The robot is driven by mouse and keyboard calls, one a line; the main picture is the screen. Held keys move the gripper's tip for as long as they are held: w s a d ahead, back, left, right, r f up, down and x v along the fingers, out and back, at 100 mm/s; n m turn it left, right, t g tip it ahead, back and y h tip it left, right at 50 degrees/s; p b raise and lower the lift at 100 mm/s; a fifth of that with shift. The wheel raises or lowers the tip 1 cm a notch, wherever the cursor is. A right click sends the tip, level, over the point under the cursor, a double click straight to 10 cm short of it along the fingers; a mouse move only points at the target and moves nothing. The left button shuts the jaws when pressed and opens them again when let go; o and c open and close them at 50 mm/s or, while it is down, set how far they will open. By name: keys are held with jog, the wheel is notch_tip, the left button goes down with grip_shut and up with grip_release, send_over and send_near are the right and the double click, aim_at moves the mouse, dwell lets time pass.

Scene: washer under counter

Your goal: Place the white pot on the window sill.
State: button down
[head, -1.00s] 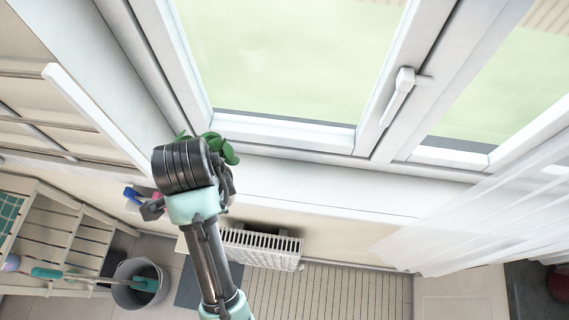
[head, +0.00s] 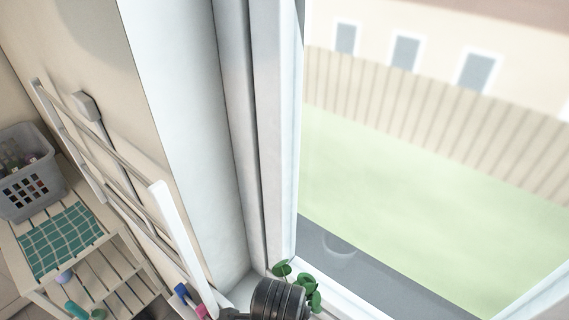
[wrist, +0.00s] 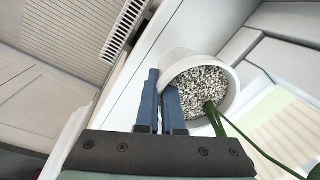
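The white pot (wrist: 178,63) is in the wrist view, filled with grey-white gravel (wrist: 200,90), with a green stem growing from it. My gripper (wrist: 165,100) has its two blue fingers close together at the pot's rim, with the pot wall seemingly pinched between them. The white window sill (wrist: 185,25) shows behind and beside the pot; I cannot tell whether the pot touches it. In the head view the plant's green leaves (head: 304,286) show beside my dark wrist at the bottom edge, in the window corner. The pot itself is hidden there.
The window frame (head: 268,130) stands close to the plant. A white drying rack (head: 180,240) hangs on the wall at left. A slatted shelf with a grey basket (head: 30,188) is farther left. A radiator (wrist: 125,22) is below the sill.

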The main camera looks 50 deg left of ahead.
jog(key=shift+f+p, duration=0.5)
jog(key=shift+f, duration=1.85)
jog(key=shift+f, duration=0.1)
jog(key=c, duration=1)
grip_release()
jog(key=shift+c, duration=0.2)
